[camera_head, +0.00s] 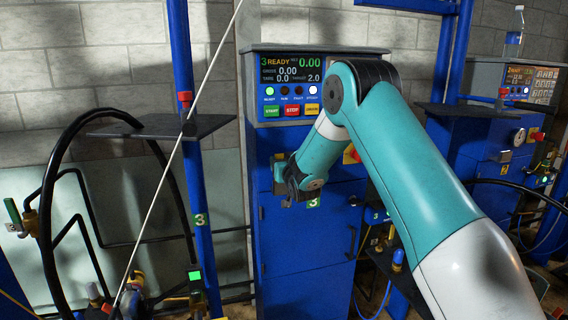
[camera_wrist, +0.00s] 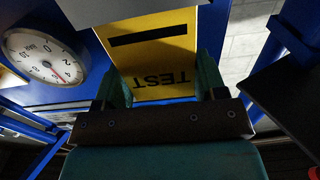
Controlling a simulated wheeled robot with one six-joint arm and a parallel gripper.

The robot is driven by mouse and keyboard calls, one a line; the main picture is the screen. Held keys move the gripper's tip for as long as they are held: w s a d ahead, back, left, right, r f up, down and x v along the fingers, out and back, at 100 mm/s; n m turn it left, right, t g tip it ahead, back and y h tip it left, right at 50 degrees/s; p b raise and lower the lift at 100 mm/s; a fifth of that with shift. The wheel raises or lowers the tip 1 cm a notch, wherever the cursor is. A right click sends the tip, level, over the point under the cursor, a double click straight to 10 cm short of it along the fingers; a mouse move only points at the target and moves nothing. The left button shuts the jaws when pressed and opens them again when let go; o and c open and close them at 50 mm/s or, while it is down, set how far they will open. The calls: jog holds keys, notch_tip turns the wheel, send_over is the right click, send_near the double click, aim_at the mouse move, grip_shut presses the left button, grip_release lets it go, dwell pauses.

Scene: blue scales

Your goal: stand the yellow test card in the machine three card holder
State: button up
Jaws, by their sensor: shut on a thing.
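The yellow test card (camera_wrist: 158,50) shows in the wrist view, with a black bar and the word TEST upside down. My gripper (camera_wrist: 162,68) is shut on it, one green finger at each side of the card. In the head view my gripper (camera_head: 292,182) is in front of the blue machine three cabinet (camera_head: 300,235), below its control panel (camera_head: 291,85). The card cannot be made out clearly there. I cannot pick out the card holder in either view.
A round white gauge (camera_wrist: 42,56) is left of the card in the wrist view. A dark plate (camera_wrist: 285,90) is close on the right. In the head view a blue post (camera_head: 195,200) with a dark shelf (camera_head: 160,127) stands left of the cabinet, near a black hose (camera_head: 47,200).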

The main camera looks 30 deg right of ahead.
jog(key=shift+f+b, duration=0.95)
jog(key=shift+b, duration=0.1)
jog(key=o, duration=1)
jog(key=shift+o, duration=0.2)
jog(key=b+v, duration=0.8)
jog(key=v, duration=0.9)
jog(key=shift+s, duration=0.2)
jog(key=shift+a+r, duration=0.1)
